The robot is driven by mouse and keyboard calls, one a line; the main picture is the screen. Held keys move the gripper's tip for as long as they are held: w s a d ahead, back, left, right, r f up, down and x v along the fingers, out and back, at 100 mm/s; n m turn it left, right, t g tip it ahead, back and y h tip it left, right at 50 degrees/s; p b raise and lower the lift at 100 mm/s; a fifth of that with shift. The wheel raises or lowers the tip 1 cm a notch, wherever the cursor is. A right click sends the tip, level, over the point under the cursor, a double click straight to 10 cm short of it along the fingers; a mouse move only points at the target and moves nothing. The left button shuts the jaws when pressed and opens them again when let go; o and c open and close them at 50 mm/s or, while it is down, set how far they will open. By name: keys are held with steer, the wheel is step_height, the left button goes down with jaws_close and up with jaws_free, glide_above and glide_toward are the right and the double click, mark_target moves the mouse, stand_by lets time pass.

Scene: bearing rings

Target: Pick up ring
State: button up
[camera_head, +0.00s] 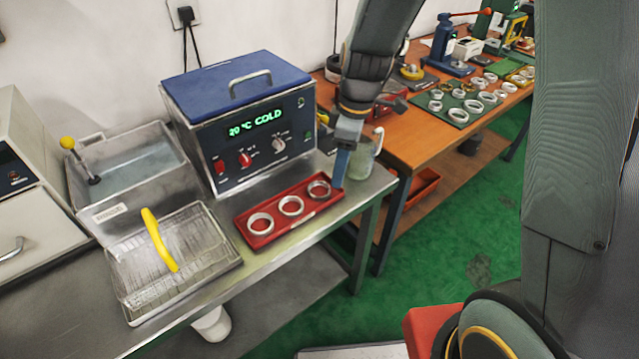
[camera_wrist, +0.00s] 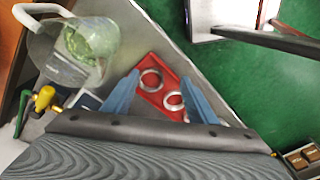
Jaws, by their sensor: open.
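Three metal rings lie in a row in a red tray (camera_head: 277,231) on the steel bench: a left ring (camera_head: 261,233), a middle ring (camera_head: 292,213) and a right ring (camera_head: 320,197). My gripper (camera_head: 340,180) points down by the tray's right end, close to the right ring.
A glass beaker (camera_head: 361,163) stands just right of my gripper; it shows large in the wrist view (camera_wrist: 75,62). The blue-lidded COLD bath (camera_head: 262,150) stands behind the tray. A wire basket with a yellow handle (camera_head: 158,240) is at left.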

mark_target(319, 189)
steer(key=w+a+n, duration=0.1)
steer(key=n, duration=0.1)
steer(key=w+a+f+n+p, duration=0.1)
steer(key=a+n, duration=0.1)
steer(key=shift+w+a, duration=0.25)
steer(key=shift+w, duration=0.05)
steer(key=shift+w+a+f+p, duration=0.15)
steer(key=shift+f+p, duration=0.4)
steer(key=shift+f, duration=0.7)
steer(key=shift+s+a+f+p, duration=0.15)
steer(key=shift+f+p, duration=0.35)
steer(key=shift+f, duration=0.8)
steer(key=shift+w+a+f+p, duration=0.1)
steer(key=shift+a+f+p, duration=0.3)
steer(key=shift+f, duration=0.85)
steer(key=shift+d, duration=0.15)
steer(key=c, duration=0.7)
steer(key=shift+r, duration=0.1)
